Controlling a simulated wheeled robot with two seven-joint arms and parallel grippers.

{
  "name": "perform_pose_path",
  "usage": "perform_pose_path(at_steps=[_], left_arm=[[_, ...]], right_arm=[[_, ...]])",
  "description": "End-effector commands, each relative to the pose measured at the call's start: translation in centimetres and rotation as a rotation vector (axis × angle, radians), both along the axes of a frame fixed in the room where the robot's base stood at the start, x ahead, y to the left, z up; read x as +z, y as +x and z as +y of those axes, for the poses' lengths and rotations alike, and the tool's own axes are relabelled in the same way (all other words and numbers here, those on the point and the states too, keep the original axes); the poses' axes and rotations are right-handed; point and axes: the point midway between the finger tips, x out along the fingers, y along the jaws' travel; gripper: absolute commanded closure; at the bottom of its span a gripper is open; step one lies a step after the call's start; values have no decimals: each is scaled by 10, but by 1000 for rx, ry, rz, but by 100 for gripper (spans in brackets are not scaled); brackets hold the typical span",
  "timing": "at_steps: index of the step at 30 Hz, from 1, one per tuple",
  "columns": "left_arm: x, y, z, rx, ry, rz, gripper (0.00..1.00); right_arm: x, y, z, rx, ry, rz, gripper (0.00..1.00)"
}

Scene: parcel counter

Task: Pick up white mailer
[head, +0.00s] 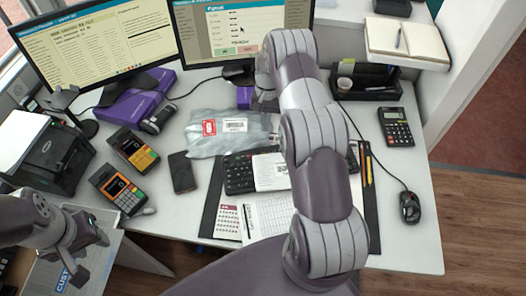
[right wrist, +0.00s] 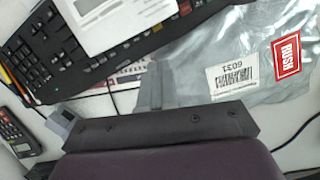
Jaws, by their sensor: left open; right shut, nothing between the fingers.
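A pale grey-white plastic mailer (head: 207,146) with a red label and a barcode label lies on the desk behind the keyboard; it also shows in the right wrist view (right wrist: 205,62), where the red label reads RUSH. A flat white printed piece (head: 268,172) lies across the keyboard; I cannot tell whether it is a mailer too. My right gripper (head: 264,104) is shut and empty near the mailer's right end. In the right wrist view its fingers (right wrist: 157,82) appear in front of the mailer's edge; contact cannot be told. My left gripper (head: 90,252) is open and empty at the lower left.
The keyboard (head: 239,175) sits on a dark desk pad. A phone (head: 182,172), two card terminals (head: 133,150), a calculator (head: 396,128) and a mouse (head: 410,206) lie around it. Two monitors (head: 95,45) stand behind. The desk's right front is clear.

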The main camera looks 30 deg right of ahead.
Motion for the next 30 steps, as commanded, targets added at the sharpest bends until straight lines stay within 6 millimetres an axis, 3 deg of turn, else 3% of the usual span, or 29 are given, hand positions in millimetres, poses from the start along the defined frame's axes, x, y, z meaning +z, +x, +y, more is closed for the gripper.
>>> perform_pose_path(at_steps=[1, 2, 8, 16, 30], left_arm=[[-24, 0, 0, 0, 0, 0, 57], [-16, 0, 0, 0, 0, 1, 57], [-7, 1, 0, 0, 0, -1, 57], [9, 0, 0, 0, 0, -1, 57], [13, 0, 0, 0, 0, 0, 57]], right_arm=[[-21, -1, 1, 1, -1, -2, 100], [-20, -3, 3, 1, 0, 1, 100], [-55, -11, 9, 2, 1, 2, 100], [-52, -38, 31, 2, 0, 0, 100], [-53, -46, 37, 3, 0, 1, 100]])
